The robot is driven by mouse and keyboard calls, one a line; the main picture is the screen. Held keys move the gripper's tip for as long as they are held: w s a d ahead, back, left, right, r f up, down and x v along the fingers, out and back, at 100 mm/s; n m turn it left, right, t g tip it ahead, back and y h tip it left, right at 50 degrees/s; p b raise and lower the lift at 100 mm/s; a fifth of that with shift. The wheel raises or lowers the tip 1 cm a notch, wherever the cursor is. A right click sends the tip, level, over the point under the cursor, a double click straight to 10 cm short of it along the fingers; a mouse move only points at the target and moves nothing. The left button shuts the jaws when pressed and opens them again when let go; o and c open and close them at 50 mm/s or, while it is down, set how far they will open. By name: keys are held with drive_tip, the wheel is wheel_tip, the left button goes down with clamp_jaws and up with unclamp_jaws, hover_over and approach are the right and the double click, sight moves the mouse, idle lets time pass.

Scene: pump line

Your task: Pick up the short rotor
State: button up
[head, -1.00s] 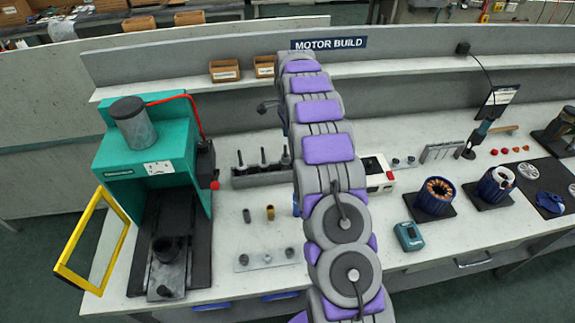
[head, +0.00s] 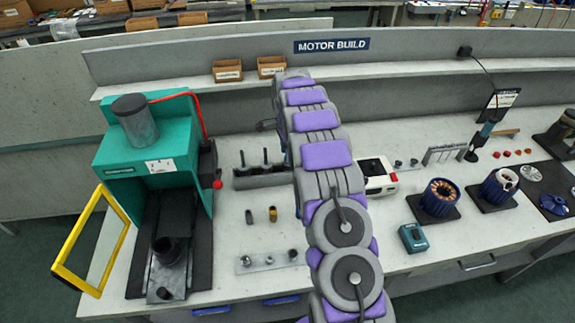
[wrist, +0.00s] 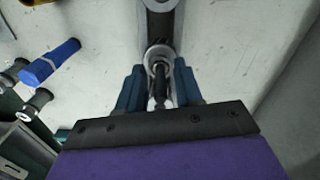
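My gripper (wrist: 160,88) shows in the wrist view, with its two blue-grey fingers on either side of a dark shaft. The shaft belongs to a grey cylindrical part with a light ring, which looks like a rotor (wrist: 160,22). Whether the fingers press on it is not clear. I cannot tell from its visible length whether it is the short one. In the head view my arm hides the gripper and whatever is between its fingers. A dark rack (head: 262,177) stands left of my arm, with two thin upright shafts (head: 265,156) showing.
A teal press (head: 150,160) with a yellow frame stands on the left. Small parts (head: 272,215) and a pale plate (head: 268,260) lie in front of the rack. A white box (head: 378,177) and blue stators (head: 440,197) are to the right.

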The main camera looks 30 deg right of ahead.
drive_tip(key=c, duration=0.3)
drive_tip(key=shift+d, duration=0.35)
clamp_jaws()
drive_tip(key=shift+a, duration=0.15)
idle(0.4)
